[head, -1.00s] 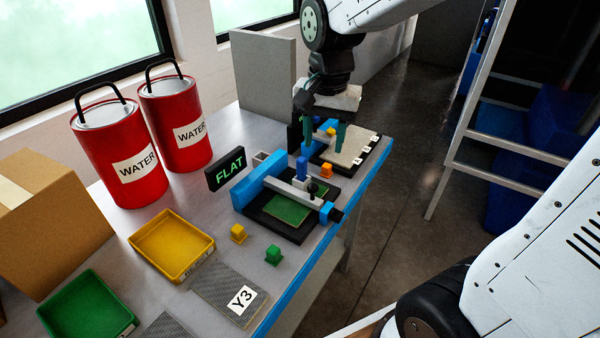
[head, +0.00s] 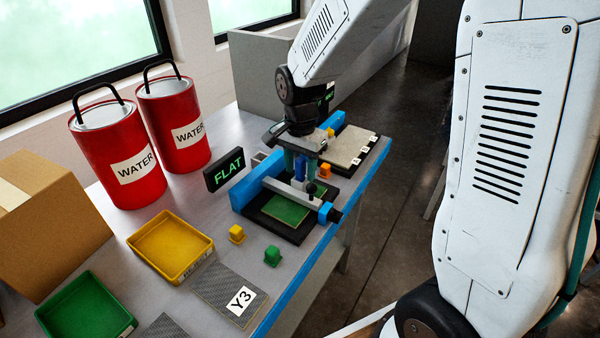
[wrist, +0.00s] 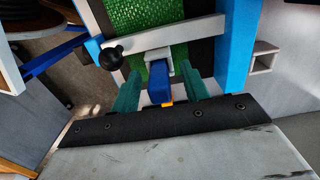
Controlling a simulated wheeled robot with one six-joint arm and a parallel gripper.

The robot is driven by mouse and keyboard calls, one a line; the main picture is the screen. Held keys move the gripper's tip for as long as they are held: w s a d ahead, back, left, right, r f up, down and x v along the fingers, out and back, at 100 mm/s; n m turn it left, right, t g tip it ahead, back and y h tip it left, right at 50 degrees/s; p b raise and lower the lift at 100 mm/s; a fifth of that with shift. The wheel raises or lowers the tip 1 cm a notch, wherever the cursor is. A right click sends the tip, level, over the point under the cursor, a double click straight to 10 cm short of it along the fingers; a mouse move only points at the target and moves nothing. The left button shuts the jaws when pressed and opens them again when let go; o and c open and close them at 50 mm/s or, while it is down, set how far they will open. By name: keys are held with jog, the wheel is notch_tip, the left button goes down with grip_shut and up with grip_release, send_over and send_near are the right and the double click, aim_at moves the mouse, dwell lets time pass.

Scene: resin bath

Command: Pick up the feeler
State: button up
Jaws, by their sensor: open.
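The feeler appears to be the upright blue piece (head: 299,170) in a grey holder on the grey crossbar of the blue-framed fixture. In the wrist view the blue piece (wrist: 160,82) stands near the centre. My gripper (head: 300,165) is over the fixture, pointing down, with its two teal fingers either side of the blue piece. The wrist view shows my gripper (wrist: 160,90) open, with a visible gap between each finger and the blue piece. The piece's lower end is partly hidden.
A green plate (head: 285,209) lies on the fixture's black base. A black knob (wrist: 111,58) sits beside the holder. An orange block (head: 325,171) is close by. The FLAT sign (head: 225,170) and red water cans (head: 118,150) stand left. Yellow (head: 239,234) and green (head: 272,256) blocks lie in front.

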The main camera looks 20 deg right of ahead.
jog(key=shift+f, duration=0.15)
grip_shut()
